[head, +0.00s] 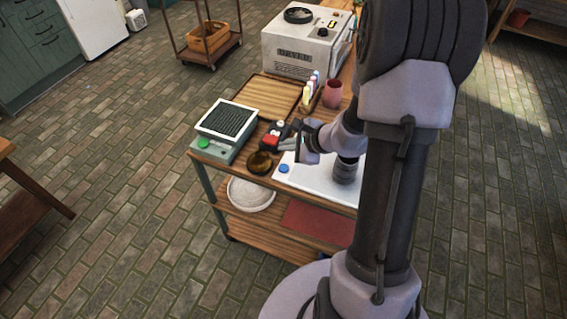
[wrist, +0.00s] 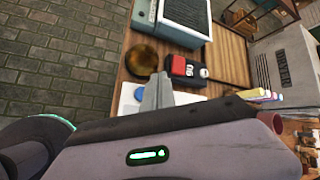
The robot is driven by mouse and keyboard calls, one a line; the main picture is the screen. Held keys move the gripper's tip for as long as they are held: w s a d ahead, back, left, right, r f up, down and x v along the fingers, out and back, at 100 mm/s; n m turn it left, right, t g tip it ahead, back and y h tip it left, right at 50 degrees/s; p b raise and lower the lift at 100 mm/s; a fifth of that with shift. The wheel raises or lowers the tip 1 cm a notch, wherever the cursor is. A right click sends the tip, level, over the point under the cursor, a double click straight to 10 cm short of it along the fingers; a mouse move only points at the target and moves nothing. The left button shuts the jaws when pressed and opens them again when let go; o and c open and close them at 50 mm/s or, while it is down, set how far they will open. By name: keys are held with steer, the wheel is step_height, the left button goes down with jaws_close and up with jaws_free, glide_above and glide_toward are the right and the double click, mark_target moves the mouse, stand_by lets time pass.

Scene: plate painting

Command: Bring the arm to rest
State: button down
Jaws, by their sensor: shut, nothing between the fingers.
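My gripper (head: 310,157) hangs over the near part of a wooden cart (head: 227,168), above the edge of a white sheet (head: 308,184). Its fingers are shut with nothing between them; they also show in the wrist view (wrist: 157,92). The arm is bent, reaching down from the right of the head view. Part of the sheet is hidden behind my arm.
A grey-green device with a dark ridged top (head: 228,120) stands at the cart's left edge. A wooden tray (head: 265,97), bottles (head: 309,92), a pink cup (head: 332,94) and a white machine (head: 297,52) are farther back. A blue disc (head: 284,168) lies on the sheet. Brick floor beside the cart is clear.

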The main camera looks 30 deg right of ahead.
steer(key=s+a+r+n+g+y, duration=0.1)
steer(key=s+a+r+n, duration=0.2)
steer(key=a+r+n, duration=0.35)
steer(key=s+a+r+n+g+y, duration=0.15)
steer(key=s+a+r+n, duration=0.25)
steer(key=a+r, duration=0.55)
steer(key=s+a+r+n+h, duration=0.1)
steer(key=s+r+n, duration=0.1)
steer(key=s+n, duration=0.2)
steer(key=s+a+r+n+h, duration=0.1)
steer(key=s+n, duration=0.3)
steer(key=s, duration=0.7)
steer(key=shift+s+a+r+h, duration=0.15)
steer(key=shift+r+h, duration=0.6)
steer(key=shift+r, duration=0.1)
